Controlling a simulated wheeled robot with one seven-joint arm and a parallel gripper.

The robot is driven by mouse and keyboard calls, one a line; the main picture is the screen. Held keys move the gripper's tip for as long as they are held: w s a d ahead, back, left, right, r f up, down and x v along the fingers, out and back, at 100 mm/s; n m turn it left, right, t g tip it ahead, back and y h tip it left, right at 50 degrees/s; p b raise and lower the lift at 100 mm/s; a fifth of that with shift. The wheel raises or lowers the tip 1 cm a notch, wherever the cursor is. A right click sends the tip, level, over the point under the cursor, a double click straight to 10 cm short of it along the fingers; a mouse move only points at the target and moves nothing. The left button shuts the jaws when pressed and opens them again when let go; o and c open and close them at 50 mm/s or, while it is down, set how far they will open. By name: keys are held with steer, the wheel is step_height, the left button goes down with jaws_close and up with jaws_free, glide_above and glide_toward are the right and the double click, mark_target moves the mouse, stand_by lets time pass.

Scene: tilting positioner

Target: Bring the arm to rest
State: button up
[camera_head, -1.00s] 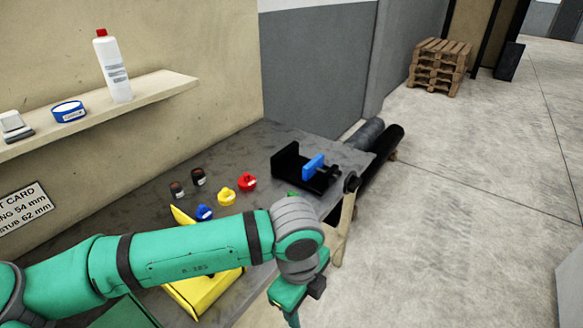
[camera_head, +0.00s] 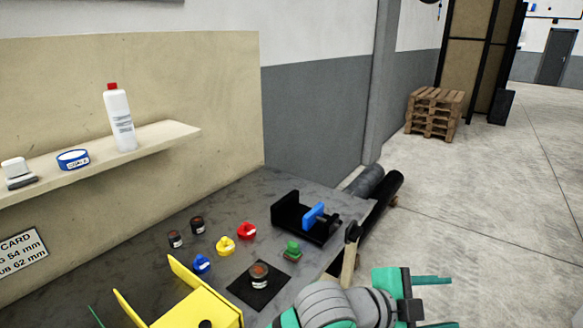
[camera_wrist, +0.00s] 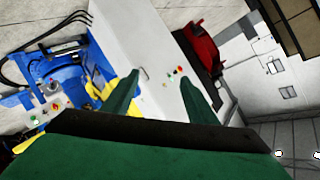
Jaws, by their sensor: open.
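My gripper (camera_head: 448,302) is at the lower right of the head view, off the bench's front edge and over the floor side. Its two green fingers are spread apart with nothing between them. My arm's grey wrist joint shows at the bottom of the frame. In the wrist view my gripper (camera_wrist: 159,78) also shows open and empty, its fingers pointing away toward a pale surface with small coloured buttons.
The grey bench (camera_head: 225,205) holds a black vise with a blue jaw (camera_head: 313,215), red (camera_head: 246,230), yellow (camera_head: 225,245), blue and green knobs, dark cylinders and a yellow holder (camera_head: 205,305). Black rolls (camera_head: 380,195) lie beyond its end. Open floor (camera_head: 480,220) lies right.

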steer(key=w+a+r+n+t+h, duration=0.35)
steer(key=w+r+n+t, duration=0.2)
steer(key=n+t, duration=0.4)
steer(key=s+a+f+n+t+y, duration=0.1)
steer(key=a+f+n+t+y, duration=0.2)
steer(key=a+f+n+y, duration=0.3)
steer(key=s+a+f+n+t+y, duration=0.2)
steer(key=a+f+n+t+y, duration=0.25)
steer(key=f+n, duration=0.35)
steer(key=s+a+f+n+g+y, duration=0.1)
steer(key=s+a+f+g+y, duration=0.15)
steer(key=s+f, duration=0.4)
steer(key=s+a+f+n+g+y, duration=0.1)
steer(key=s+a+f+n+y, duration=0.15)
steer(key=s+a+f, duration=0.4)
steer(key=s+a+f+m+g, duration=0.1)
steer(key=s+a+f+m, duration=0.1)
steer(key=s, duration=0.6)
steer(key=s+a+f+m+g+y, duration=0.1)
steer(key=s+a+f, duration=0.1)
steer(key=s+f, duration=0.3)
steer(key=s, duration=0.3)
steer(key=shift+s+a+m, duration=0.15)
steer(key=shift+a+m, duration=0.1)
steer(key=shift+m, duration=0.15)
